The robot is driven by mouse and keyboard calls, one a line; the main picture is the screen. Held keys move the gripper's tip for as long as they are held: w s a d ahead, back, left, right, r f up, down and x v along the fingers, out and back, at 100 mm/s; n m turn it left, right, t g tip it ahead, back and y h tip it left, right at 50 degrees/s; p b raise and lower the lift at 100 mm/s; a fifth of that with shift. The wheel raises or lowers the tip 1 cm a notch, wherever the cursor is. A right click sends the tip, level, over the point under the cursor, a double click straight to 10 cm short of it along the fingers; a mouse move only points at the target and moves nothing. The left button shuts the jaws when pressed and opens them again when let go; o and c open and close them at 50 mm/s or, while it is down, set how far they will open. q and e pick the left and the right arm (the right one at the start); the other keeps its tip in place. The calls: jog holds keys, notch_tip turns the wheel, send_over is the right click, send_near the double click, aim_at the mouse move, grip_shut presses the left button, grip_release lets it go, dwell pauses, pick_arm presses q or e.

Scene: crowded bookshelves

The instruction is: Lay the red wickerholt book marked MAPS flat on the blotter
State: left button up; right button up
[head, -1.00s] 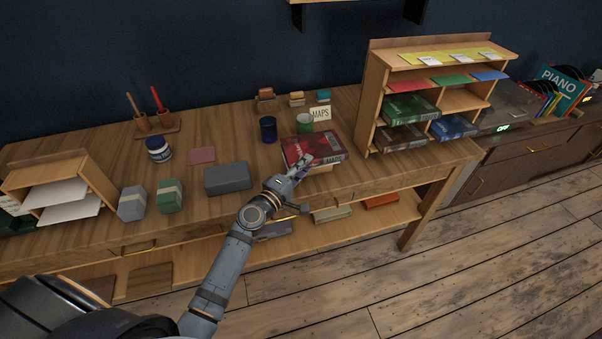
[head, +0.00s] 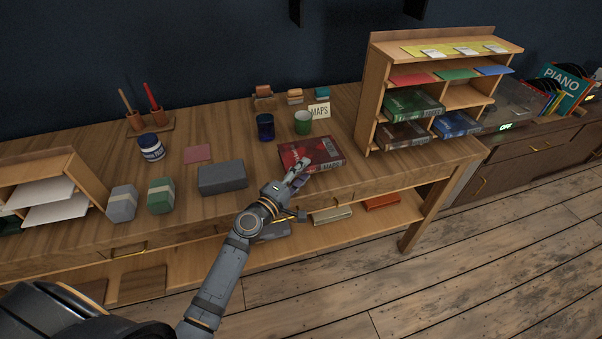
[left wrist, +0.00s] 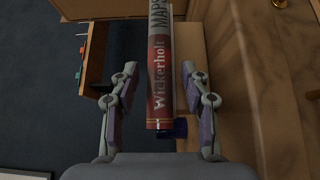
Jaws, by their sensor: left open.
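The red Wickerholt book (head: 310,152) lies flat, cover up, near the front edge of the wooden table. Its red and grey spine (left wrist: 160,75) reads "MAPS" and "Wickerholt" in the left wrist view. A small card marked MAPS (head: 319,111) stands behind it. My left gripper (head: 302,170) is at the book's front edge. In the left wrist view the fingers (left wrist: 158,85) are open on either side of the spine, with a gap on both sides. I cannot make out the blotter; whatever is under the book is hidden. My right gripper is not in view.
A blue cup (head: 265,127) and green mug (head: 303,122) stand behind the book. A grey box (head: 222,178) is to its left. A cubby shelf (head: 366,95) holding books stands to the right. Bare tabletop lies between the grey box and the book.

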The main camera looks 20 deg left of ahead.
pick_arm(q)
jog(key=shift+r+p, duration=0.3)
jog(key=b+v, duration=0.4)
jog(key=v, duration=0.8)
jog(key=shift+b, duration=0.3)
